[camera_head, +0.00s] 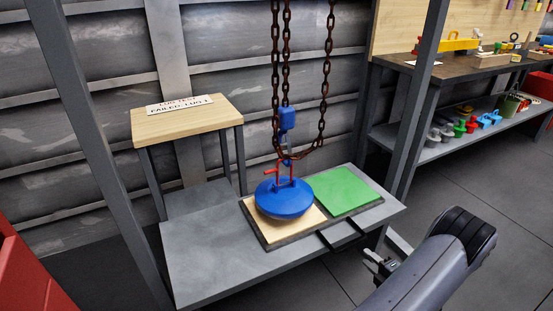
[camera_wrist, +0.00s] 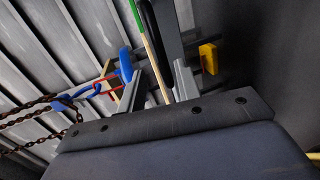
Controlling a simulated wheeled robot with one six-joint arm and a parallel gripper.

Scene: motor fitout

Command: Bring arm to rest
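My arm reaches in at the lower right of the head view. My gripper (camera_head: 374,261) is in front of the right end of a low grey bench (camera_head: 215,255), apart from it. In the wrist view its two fingers (camera_wrist: 158,85) stand apart with nothing clearly held between them; the bench edge shows behind. A blue round weight (camera_head: 284,200) with a red shackle (camera_head: 280,170) sits on a beige pad on the bench, under a blue hook (camera_head: 287,118) on rusty chains. The weight also shows in the wrist view (camera_wrist: 125,65).
A green pad (camera_head: 342,190) lies right of the weight. A small wooden-topped table (camera_head: 190,122) with a lettered sign (camera_head: 180,104) stands behind. Grey frame posts (camera_head: 418,90) flank the bench. A workbench with coloured parts (camera_head: 465,65) is at the right. Floor is clear at the lower right.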

